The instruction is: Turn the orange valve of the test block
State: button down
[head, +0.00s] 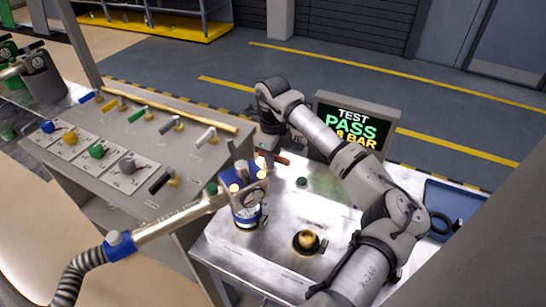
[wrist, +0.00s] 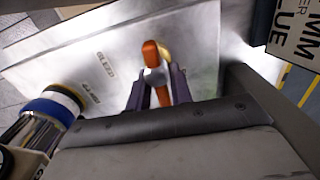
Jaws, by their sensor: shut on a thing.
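The orange valve (wrist: 151,54) has an elongated orange handle, seen in the wrist view on a metal plate marked "BLEED". A brass-coloured part shows beside its far end. My gripper (wrist: 157,88) is shut on the orange valve, with one dark finger on each side of the handle. In the head view, a small reddish part of the valve (head: 283,160) shows beside my gripper, near the back of the steel-topped bench (head: 290,217). The arm comes down there from the right, and the fingertips are hard to make out.
A hose nozzle (head: 185,212) with blue collars meets a blue-ringed fitting left of the valve. A screen (head: 353,128) behind the bench reads "TEST PASS" above a partly hidden "BAR" line. A brass port (head: 307,241) stands in front. A panel with several coloured valves lies left.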

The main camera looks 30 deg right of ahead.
aim_at(266, 169)
jog(key=shift+f, duration=0.1)
jog(key=m+b, duration=0.3)
jog(key=shift+a+f+b, duration=0.15)
jog(key=shift+b, duration=0.15)
jog(key=m+b, duration=0.1)
jog(key=m, duration=0.1)
jog(key=m+b, duration=0.1)
jog(key=b, duration=0.1)
jog(key=m+b, duration=0.2)
jog(key=shift+a+m, duration=0.3)
jog(key=shift+a, duration=0.05)
jog(key=m+b, duration=0.2)
jog(key=m, duration=0.1)
jog(key=m+b, duration=0.1)
jog(key=m, duration=0.1)
jog(key=shift+w+a+b, duration=0.15)
jog(key=shift+a+b, duration=0.15)
jog(key=shift+b, duration=0.1)
jog(key=shift+w+a+r+m+b, duration=0.15)
jog(key=shift+m+b, duration=0.3)
jog(key=shift+m, duration=0.4)
jog(key=shift+r+m+b, duration=0.15)
jog(key=shift+m+b, duration=0.25)
jog(key=shift+m, duration=0.45)
jog(key=c, duration=1.3)
grip_release()
jog(key=shift+o, duration=0.2)
notch_tip(266, 169, up, 14)
jog(key=b, duration=0.1)
